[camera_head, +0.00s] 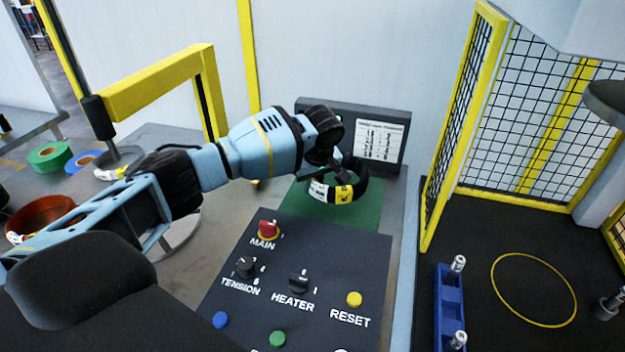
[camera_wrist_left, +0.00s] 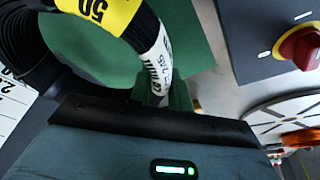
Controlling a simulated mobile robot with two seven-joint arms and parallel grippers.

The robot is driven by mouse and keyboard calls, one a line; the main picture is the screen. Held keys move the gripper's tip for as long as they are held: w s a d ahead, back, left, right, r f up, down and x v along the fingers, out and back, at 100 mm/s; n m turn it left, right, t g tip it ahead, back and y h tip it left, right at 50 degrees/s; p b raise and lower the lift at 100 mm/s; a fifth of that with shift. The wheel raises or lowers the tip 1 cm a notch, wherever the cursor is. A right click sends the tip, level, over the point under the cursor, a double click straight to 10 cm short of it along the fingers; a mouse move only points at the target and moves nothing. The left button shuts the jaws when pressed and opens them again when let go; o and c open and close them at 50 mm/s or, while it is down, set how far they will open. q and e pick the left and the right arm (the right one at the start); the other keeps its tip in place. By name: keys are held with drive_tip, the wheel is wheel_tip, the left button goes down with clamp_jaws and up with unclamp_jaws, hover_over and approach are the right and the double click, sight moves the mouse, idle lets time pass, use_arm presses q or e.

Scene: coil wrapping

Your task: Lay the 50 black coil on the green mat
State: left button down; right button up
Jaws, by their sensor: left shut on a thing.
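The black coil (camera_head: 362,184) has a yellow label reading 50 and a white printed label. My left gripper (camera_head: 334,170) is shut on it at the green mat (camera_head: 366,218). The coil overlaps the mat in the head view; I cannot tell whether it touches it or hangs just above. In the left wrist view the coil (camera_wrist_left: 146,26) runs down to the fingers of the left gripper (camera_wrist_left: 165,98), with the mat (camera_wrist_left: 195,38) behind it. The gripper and wrist hide part of the coil in the head view. My right gripper is not in view.
A dark control panel (camera_head: 270,290) with a red MAIN knob (camera_head: 268,229) lies in front of the mat. A grey board with a white sheet (camera_head: 381,140) stands behind. Green (camera_head: 49,155) and blue (camera_head: 82,161) coils lie left. A yellow-framed mesh cage (camera_head: 465,130) stands right.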

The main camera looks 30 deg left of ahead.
sight(312, 193)
use_arm(q)
wheel_tip(312, 193, down, 3)
drive_tip(key=shift+r, duration=0.15)
drive_tip(key=shift+w+f, duration=0.1)
drive_tip(key=shift+f, duration=0.15)
drive_tip(key=c, duration=1.7)
unclamp_jaws()
drive_tip(key=shift+f, duration=0.25)
drive_tip(key=o, duration=0.4)
